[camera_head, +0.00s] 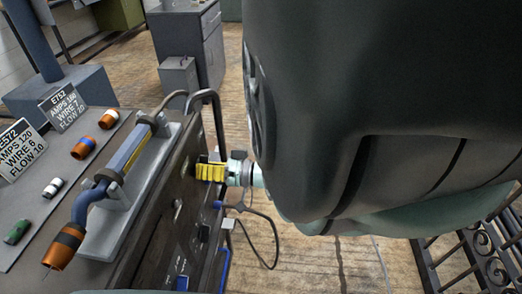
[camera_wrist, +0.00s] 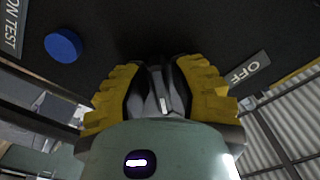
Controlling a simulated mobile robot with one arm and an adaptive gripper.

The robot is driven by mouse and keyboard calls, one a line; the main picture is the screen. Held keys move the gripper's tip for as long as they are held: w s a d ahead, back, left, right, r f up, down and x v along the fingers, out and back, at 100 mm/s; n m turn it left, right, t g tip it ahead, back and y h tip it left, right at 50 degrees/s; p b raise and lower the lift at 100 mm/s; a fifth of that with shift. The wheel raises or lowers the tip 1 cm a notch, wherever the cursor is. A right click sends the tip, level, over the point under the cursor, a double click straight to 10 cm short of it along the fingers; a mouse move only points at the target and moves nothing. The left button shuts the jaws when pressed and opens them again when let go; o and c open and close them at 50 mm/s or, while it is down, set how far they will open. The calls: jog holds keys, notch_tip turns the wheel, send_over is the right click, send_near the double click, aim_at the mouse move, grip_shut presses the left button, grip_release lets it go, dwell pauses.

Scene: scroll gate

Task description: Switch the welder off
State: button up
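The welder (camera_head: 160,215) is a dark cabinet at the lower left of the head view, with controls on its front panel. My gripper (camera_head: 212,172) points at this panel, its yellow fingertips close against it. In the wrist view, the yellow fingers of my gripper (camera_wrist: 160,80) stand apart, one on each side of a dark grey knob-like part (camera_wrist: 160,95) with a small white mark. An OFF label (camera_wrist: 248,69) is on the panel to the right of the fingers. I cannot tell whether the fingers press on the part.
A blue button (camera_wrist: 63,46) and an ON TEST label (camera_wrist: 12,28) are left of my fingers. A torch (camera_head: 68,240) lies in a holder on the welder. A cable (camera_head: 272,240) hangs in front. A railing (camera_head: 490,262) stands at lower right.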

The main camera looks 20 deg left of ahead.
grip_shut()
jog(key=shift+n, duration=0.4)
jog(key=n, duration=0.2)
jog(key=shift+f+n+p, duration=0.1)
jog(key=shift+n+p, duration=0.2)
jog(key=shift+p, duration=0.1)
jog(key=shift+f+n, duration=0.1)
jog(key=shift+n, duration=1.2)
jog(key=shift+w+d+n, duration=0.1)
jog(key=shift+w+n, duration=0.2)
jog(key=shift+n, duration=0.4)
jog(key=n+b, duration=0.3)
jog(key=n, duration=0.2)
jog(key=shift+f+n, duration=0.1)
jog(key=shift+n, duration=0.2)
jog(key=shift+w+n+b, duration=0.1)
jog(key=shift+n+b, duration=1.25)
jog(key=shift+n, duration=0.15)
jog(key=shift+a+r, duration=0.2)
jog(key=shift+r, duration=0.05)
